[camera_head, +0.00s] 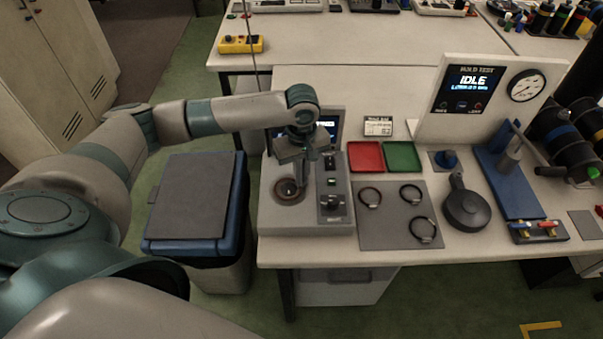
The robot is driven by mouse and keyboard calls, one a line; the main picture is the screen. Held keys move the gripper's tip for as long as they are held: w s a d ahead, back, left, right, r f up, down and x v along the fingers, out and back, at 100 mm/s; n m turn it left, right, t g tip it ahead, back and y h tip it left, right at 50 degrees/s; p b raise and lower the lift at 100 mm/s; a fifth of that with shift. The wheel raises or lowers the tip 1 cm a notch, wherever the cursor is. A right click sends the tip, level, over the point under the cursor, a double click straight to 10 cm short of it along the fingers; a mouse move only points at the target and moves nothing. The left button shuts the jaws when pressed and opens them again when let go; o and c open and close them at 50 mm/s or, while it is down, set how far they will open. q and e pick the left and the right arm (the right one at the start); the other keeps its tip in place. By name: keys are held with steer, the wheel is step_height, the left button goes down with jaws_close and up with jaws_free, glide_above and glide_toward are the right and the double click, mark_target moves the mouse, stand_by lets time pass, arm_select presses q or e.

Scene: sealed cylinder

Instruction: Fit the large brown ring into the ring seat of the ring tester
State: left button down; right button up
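The ring tester (275,220) is a light grey box at the left end of the near table, with a screen behind it and a switch panel on its right. A brown ring (279,197) shows around the dark round seat on its top, with a small bright knob in the middle. It looks level, but I cannot tell whether it is fully down in the seat. My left gripper (300,180) points down just above the right edge of the ring. Its fingers are too small and overlapped to tell open from shut. My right gripper is out of view.
Three dark rings (411,193) lie on a grey mat (378,233) right of the tester. Behind are a red tray (366,156) and a green tray (403,156). A hold test panel (432,121) stands further right. A lidded blue bin (196,196) stands left of the table.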

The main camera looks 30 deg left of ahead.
arm_select(q)
steer(key=c, duration=2)
jaws_free()
steer(key=shift+f, duration=0.1)
steer(key=shift+r+b, duration=0.2)
steer(key=shift+b, duration=0.1)
step_height(320, 180, up, 12)
steer(key=shift+r+b, duration=0.15)
steer(key=shift+b, duration=1.05)
